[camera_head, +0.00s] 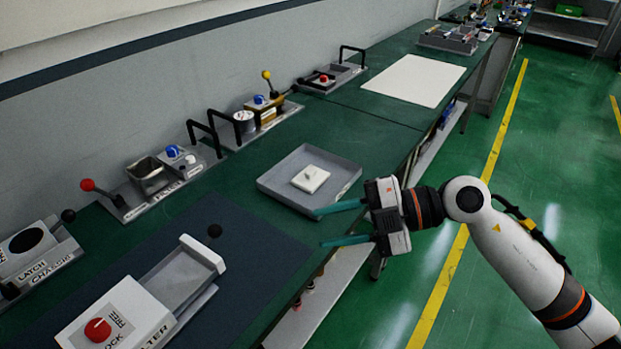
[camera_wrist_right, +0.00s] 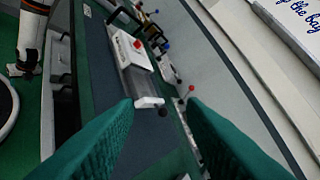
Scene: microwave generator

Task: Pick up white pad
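The white pad (camera_head: 311,179) is a small, flat, light square with a small grey mark on top. It lies in a shallow grey tray (camera_head: 272,183) on the green workbench. My right gripper (camera_head: 320,228) is open and empty, with its two teal fingers apart. In the head view the fingers point left, just in front of the tray's near right edge, apart from the pad. In the right wrist view the open fingers (camera_wrist_right: 163,125) frame the bench, and the pad is not seen. My left gripper is not seen in the head view.
A white box with a red knob (camera_head: 97,329) and an open drawer (camera_head: 187,272) stands at the front left. Levers and fixtures, including a red-knobbed lever (camera_head: 88,185), line the wall. A pale sheet (camera_head: 413,80) lies farther back. Bare green bench lies behind the tray.

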